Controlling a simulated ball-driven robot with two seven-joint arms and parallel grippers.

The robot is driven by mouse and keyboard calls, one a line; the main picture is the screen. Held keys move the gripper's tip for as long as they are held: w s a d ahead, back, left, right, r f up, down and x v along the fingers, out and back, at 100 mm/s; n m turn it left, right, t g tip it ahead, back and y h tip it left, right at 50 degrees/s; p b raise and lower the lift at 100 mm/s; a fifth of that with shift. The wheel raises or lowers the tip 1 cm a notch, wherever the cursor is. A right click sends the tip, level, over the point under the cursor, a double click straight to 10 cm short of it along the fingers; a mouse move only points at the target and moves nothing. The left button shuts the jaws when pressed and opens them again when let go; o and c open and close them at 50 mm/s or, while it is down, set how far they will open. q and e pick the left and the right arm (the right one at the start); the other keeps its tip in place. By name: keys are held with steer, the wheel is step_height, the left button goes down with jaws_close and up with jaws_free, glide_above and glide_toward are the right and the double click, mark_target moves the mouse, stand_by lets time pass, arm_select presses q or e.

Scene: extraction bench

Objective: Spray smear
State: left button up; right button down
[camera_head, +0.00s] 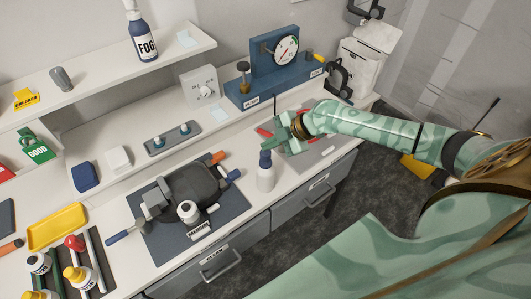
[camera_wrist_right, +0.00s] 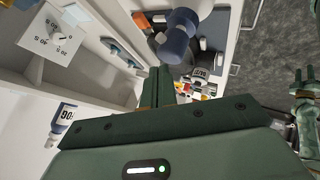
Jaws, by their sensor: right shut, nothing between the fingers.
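A dark blue bottle marked FOG (camera_head: 140,38) with a white spray head stands on the upper shelf, and it also shows in the right wrist view (camera_wrist_right: 64,118). A white bottle with a blue top (camera_head: 265,178) stands on the bench; its top is large in the wrist view (camera_wrist_right: 182,32). My right gripper (camera_head: 272,146) is shut and empty, just above and behind that bottle; its fingers show together in the wrist view (camera_wrist_right: 160,86). I cannot make out a smear.
A dark mat (camera_head: 165,255) holds a black pan-like device (camera_head: 195,181) and a small white bottle (camera_head: 187,212). A gauge stand (camera_head: 270,75) is at the back. Several bottles and a yellow tray (camera_head: 58,226) are at the left. Bare bench lies around the white bottle.

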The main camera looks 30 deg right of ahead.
mark_target(270, 152)
steer(key=shift+f+b, duration=0.55)
steer(key=shift+f, duration=0.05)
stand_by(0.7)
steer(key=shift+r, duration=0.1)
steer(key=shift+r+p, duration=0.8)
steer(key=shift+r, duration=0.2)
step_height(270, 152, up, 6)
steer(key=p, duration=0.4)
steer(key=shift+p, duration=0.4)
